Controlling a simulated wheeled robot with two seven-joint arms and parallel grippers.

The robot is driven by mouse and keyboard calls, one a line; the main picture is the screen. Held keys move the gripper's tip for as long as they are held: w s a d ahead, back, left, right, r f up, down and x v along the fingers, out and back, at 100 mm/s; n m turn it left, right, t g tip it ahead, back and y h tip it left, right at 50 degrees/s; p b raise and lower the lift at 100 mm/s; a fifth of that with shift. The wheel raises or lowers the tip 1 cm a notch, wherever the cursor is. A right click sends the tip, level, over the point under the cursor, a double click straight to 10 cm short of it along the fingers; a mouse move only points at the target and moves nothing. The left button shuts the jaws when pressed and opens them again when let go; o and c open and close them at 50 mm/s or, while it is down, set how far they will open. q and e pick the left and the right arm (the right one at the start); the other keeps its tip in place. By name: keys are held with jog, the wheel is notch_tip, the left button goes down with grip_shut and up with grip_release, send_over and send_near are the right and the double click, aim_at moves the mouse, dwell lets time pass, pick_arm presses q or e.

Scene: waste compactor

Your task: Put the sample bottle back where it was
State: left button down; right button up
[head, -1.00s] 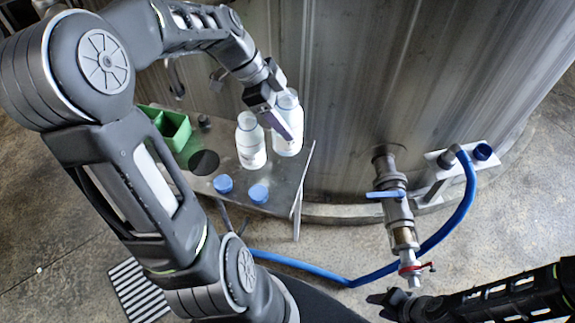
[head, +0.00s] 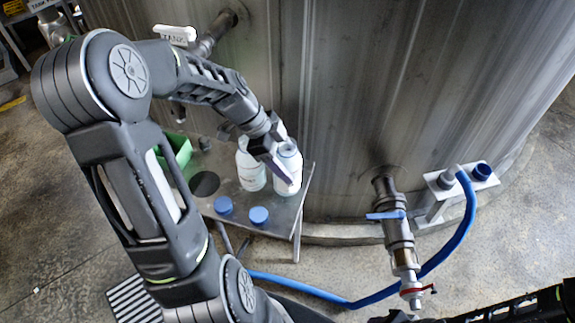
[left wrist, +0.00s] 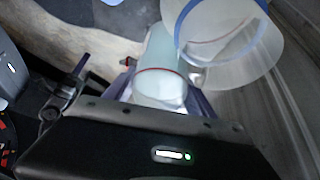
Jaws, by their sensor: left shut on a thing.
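My left gripper (head: 276,163) is shut on a white sample bottle (head: 289,174), the right one of two in the head view. One finger crosses its front. This bottle is upright at the right part of the small metal table; I cannot tell whether its base touches. The left wrist view shows the held bottle (left wrist: 160,88) between the fingers. A second white bottle (head: 251,172) stands close on its left; it shows large in the left wrist view (left wrist: 235,45). My right arm (head: 500,312) shows only at the bottom edge, its fingers not clear.
The metal table (head: 282,212) carries two blue caps (head: 223,205) (head: 259,215), a dark round spot (head: 205,184) and a green container (head: 178,150). The steel tank (head: 340,100) rises behind. A valve (head: 398,235) and blue hose (head: 440,245) are at the right.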

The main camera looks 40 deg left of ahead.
pick_arm(q)
jog(key=shift+f, duration=0.9)
jog(key=shift+f, duration=0.15)
jog(key=shift+c, duration=1.6)
grip_release()
jog(key=v, duration=1.2)
jog(key=shift+b, duration=0.45)
